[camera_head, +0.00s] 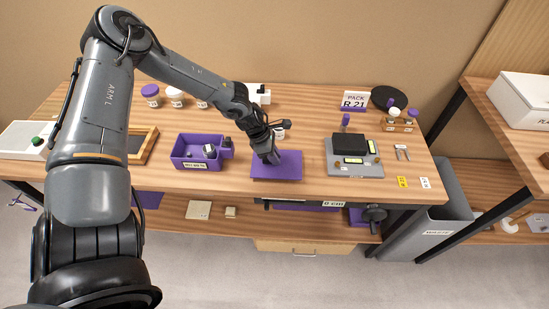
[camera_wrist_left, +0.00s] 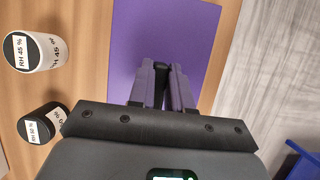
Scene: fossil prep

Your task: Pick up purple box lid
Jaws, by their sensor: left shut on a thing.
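The purple box lid (camera_head: 277,168) lies flat on the wooden bench near its front edge, a little right of the open purple box (camera_head: 200,153). My left gripper (camera_head: 270,157) is over the lid, pointing down, with its fingers shut on the part of the lid beneath them. In the left wrist view the lid (camera_wrist_left: 165,35) is a flat purple sheet, and the gripper fingers (camera_wrist_left: 162,95) are close together over it. My right gripper is not in view.
A grey device with a black block (camera_head: 349,145) stands right of the lid. Small cylinders marked RH (camera_wrist_left: 35,52) stand beside the gripper. Jars with purple and white tops (camera_head: 151,93) line the back left. A grey waste bin (camera_head: 440,210) stands beyond the right end.

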